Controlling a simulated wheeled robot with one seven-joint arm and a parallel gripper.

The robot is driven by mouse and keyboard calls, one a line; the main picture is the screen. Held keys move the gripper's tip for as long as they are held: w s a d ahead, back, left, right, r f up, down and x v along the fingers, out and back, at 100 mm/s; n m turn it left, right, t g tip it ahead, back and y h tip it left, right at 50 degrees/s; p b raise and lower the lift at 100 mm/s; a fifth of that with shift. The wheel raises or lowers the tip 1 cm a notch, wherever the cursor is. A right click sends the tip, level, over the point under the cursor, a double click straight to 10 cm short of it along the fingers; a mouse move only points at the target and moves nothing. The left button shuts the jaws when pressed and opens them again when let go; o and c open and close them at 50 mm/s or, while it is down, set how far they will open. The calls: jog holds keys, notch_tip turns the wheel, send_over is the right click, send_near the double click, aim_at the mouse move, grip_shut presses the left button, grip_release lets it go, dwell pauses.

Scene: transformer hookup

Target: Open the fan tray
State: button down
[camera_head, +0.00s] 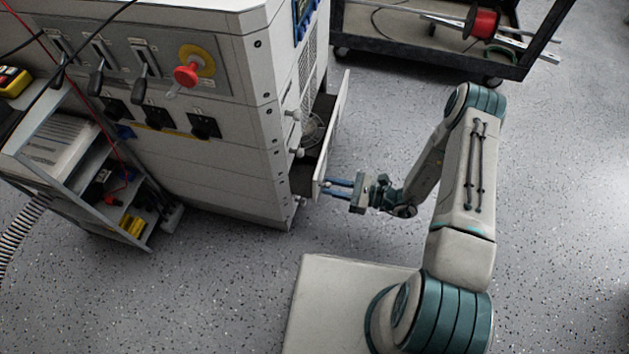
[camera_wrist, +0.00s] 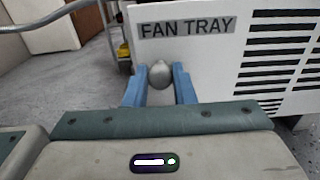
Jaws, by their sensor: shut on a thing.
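The fan tray (camera_head: 331,139) is a white-fronted drawer on the right side of the grey cabinet. It stands pulled out, with its dark interior and a round fan (camera_head: 312,130) showing behind the front. In the wrist view its front (camera_wrist: 200,62) bears a "FAN TRAY" label and black vent slots. A rounded metal knob (camera_wrist: 160,74) sits below the label. My gripper (camera_head: 328,186) has its blue fingers on either side of the knob, shut on it; the fingers also show in the wrist view (camera_wrist: 159,83). The head view hides the knob.
The cabinet (camera_head: 215,165) carries levers and a red knob (camera_head: 187,75) on its left face. A shelf cart (camera_head: 85,185) stands at left. A dark cart (camera_head: 430,45) with a red spool (camera_head: 481,22) stands at the back. The floor right of the tray is clear except for my arm.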

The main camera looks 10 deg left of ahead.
jog(key=s+d, duration=0.1)
jog(key=d, duration=1.1)
jog(key=shift+d, duration=0.2)
jog(key=c, duration=1.2)
grip_release()
jog(key=shift+d, duration=0.2)
jog(key=shift+c, duration=0.2)
jog(key=shift+a, duration=0.25)
jog(key=s+d+p, duration=0.1)
jog(key=d+p, duration=0.1)
jog(key=d, duration=1.2)
